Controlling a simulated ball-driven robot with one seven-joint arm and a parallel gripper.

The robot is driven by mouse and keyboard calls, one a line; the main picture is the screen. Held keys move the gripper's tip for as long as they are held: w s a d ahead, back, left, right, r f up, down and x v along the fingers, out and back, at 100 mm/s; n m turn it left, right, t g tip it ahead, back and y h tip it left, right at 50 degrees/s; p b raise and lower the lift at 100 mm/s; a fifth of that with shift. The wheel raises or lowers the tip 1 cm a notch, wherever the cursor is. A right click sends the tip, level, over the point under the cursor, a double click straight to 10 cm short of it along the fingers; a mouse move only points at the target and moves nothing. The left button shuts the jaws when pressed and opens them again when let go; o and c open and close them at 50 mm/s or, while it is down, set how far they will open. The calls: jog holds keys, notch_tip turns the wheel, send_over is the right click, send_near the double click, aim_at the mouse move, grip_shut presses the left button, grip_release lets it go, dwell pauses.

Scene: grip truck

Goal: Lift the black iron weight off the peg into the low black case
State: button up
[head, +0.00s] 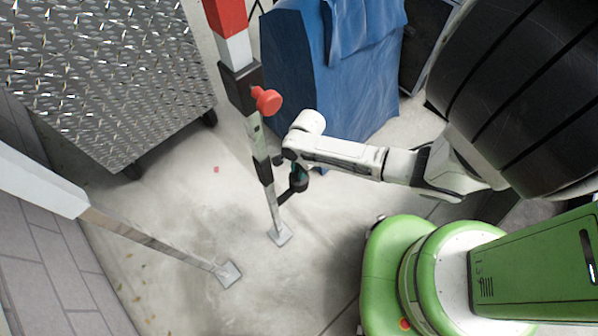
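My gripper (297,184) hangs at the end of the white arm, close beside the slim metal post. It is small and dark here, and I cannot tell whether its fingers are open or shut, or whether they touch anything. Small dark parts (264,171) show on the post by the gripper; I cannot tell whether one of them is the black iron weight or the peg. A black case with pale edges (424,42) stands at the back right, partly hidden behind the blue cover and my arm; I cannot tell whether it is the low black case.
The post has a red knob (267,101) and a foot plate (280,235). A second post (160,245) slants in from the left. A diamond-plate metal box (105,75) stands at upper left, a blue draped cover (330,80) behind my arm. The concrete floor (190,210) between is mostly clear.

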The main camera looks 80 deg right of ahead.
grip_shut()
jog(key=shift+w+r, duration=0.1)
dwell(0.9)
